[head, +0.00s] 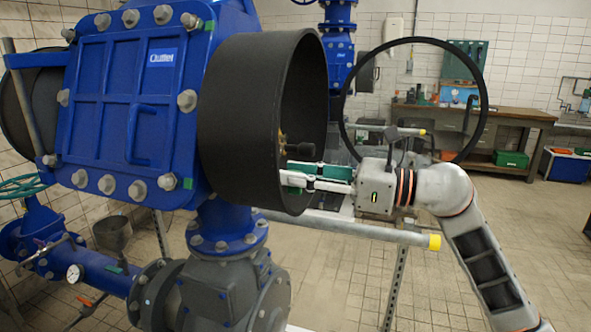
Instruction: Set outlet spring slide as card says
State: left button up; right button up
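The blue housing (130,105) at left carries a small blue label that seems to read "Outlet". A wide black cylinder (235,120) opens to the right from its side. Inside its mouth shows a small brass-coloured fitting with a dark knob (303,150), which may be the spring slide; its setting cannot be made out. My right gripper (292,177) reaches left into the mouth, just below the knob, its two fingers apart with green pads showing. It appears empty; the fingertips are partly hidden by the rim. No readable card shows. My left gripper is out of view.
A grey rail with a yellow end cap (434,242) runs below my gripper. Blue pipework with a gauge (75,273) is at lower left. A workbench (480,115) stands at the back; the tiled floor at right is clear.

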jog(key=shift+w+a, duration=0.1)
jog(key=shift+a, duration=0.2)
grip_shut()
jog(key=shift+w+d+b, duration=0.3)
jog(key=shift+w+b, duration=0.05)
jog(key=shift+w, duration=0.5)
jog(key=shift+w+d+b, duration=0.25)
jog(key=shift+w+b, duration=0.05)
jog(key=shift+w, duration=0.5)
jog(key=shift+s+r, duration=0.1)
grip_release()
